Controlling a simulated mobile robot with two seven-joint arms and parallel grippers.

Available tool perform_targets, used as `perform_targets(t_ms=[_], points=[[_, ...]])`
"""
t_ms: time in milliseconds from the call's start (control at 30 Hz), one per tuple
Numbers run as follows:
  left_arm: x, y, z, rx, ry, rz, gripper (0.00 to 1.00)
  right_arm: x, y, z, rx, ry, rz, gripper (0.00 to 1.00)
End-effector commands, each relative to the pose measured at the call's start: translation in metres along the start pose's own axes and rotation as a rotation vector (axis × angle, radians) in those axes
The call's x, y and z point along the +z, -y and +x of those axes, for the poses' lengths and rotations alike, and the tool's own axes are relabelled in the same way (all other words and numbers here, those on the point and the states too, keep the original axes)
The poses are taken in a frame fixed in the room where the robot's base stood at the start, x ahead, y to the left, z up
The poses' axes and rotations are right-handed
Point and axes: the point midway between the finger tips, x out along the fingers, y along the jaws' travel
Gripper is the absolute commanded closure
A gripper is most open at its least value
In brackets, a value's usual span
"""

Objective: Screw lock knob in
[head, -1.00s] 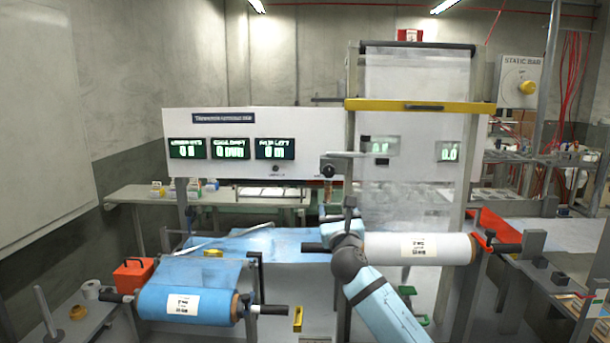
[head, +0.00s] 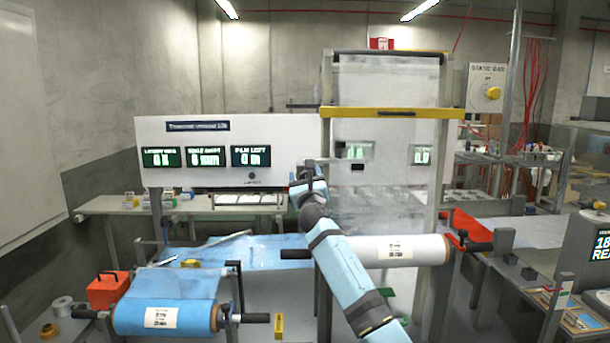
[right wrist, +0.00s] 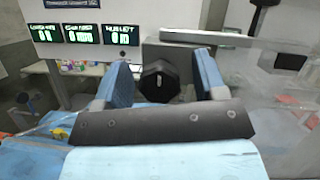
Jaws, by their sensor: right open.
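The lock knob (right wrist: 160,82), a dark faceted knob with a pale mark, shows in the right wrist view in front of a grey metal bracket (right wrist: 198,62). My right gripper (head: 308,178) is raised at the machine's front panel. In the right wrist view its two blue fingers stand open, one on each side of the knob, with visible gaps. I cannot tell how far the knob lies beyond the fingertips. In the head view the gripper and wrist hide the knob. My left gripper is not in view.
A white film roll (head: 385,250) lies beside my right forearm. A blue film roll (head: 165,315) is at lower left near an orange box (head: 108,290). A yellow bar (head: 390,113) crosses the frame above. The panel (head: 225,130) carries lit displays.

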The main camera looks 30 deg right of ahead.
Motion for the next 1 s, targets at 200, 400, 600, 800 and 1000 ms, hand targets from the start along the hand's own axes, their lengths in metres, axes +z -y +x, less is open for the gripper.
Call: perform_targets(t_ms=[200,400,600,800,1000], points=[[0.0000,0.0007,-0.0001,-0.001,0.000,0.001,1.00,0.0002,-0.0007,0.0124,0.002,0.000,0.001,0.35],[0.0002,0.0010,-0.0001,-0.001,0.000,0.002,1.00,-0.0001,-0.0006,0.0127,0.002,0.000,0.001,0.35],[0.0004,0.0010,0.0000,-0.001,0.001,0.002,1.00,-0.0001,-0.0006,0.0126,0.002,0.000,0.001,0.72],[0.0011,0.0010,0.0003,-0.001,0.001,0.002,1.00,-0.0003,-0.0006,0.0124,0.001,0.000,0.003,0.85],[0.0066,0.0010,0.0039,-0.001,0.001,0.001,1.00,-0.0018,-0.0009,0.0117,-0.013,0.001,0.037,0.85]])
